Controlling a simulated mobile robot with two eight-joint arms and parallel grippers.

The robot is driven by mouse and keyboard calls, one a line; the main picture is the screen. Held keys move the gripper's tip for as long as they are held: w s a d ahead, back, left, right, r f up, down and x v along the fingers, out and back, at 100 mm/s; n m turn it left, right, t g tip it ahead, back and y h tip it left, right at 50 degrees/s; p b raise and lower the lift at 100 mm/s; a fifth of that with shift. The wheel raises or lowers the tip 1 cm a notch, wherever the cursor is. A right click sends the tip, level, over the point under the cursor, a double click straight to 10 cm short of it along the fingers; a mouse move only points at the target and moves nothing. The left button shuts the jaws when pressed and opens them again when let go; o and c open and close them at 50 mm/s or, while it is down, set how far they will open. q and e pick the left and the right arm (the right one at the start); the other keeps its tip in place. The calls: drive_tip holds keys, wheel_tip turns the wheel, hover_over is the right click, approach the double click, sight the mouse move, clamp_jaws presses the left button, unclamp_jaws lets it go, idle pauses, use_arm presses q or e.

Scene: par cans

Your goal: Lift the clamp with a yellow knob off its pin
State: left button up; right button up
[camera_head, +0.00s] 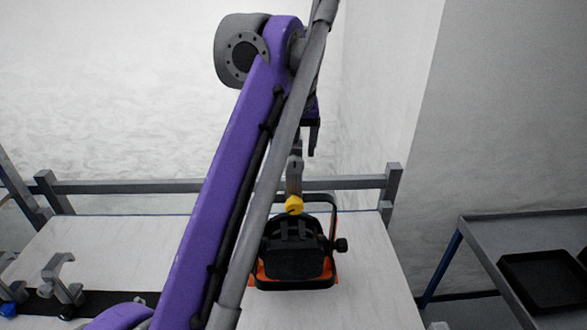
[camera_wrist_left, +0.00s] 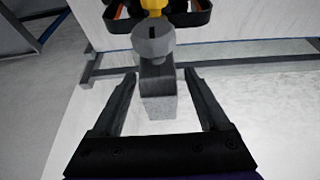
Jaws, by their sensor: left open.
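The grey clamp (camera_head: 294,174) stands upright over a black and orange lamp (camera_head: 292,262), with its yellow knob (camera_head: 293,205) low on it. In the left wrist view the clamp's grey block (camera_wrist_left: 157,95) shows below a round grey part, and the yellow knob (camera_wrist_left: 153,5) is cut by the top edge. My left gripper (camera_head: 312,138) is open and hangs above the clamp. In the wrist view its fingers (camera_wrist_left: 160,76) lie either side of the block, with gaps on both sides. The pin is hidden. My right gripper is not in view.
My left arm covers the middle of the white table (camera_head: 372,285). A grey rail (camera_head: 140,187) runs behind it. Other clamps (camera_head: 62,280) stand on a black strip at the left. A grey cart (camera_head: 480,235) with a black tray (camera_head: 548,278) stands at the right.

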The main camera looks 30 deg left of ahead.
use_arm(q)
drive_tip(key=shift+f, duration=0.3)
drive_tip(key=shift+w, duration=0.2)
drive_tip(key=shift+c, duration=0.3)
clamp_jaws()
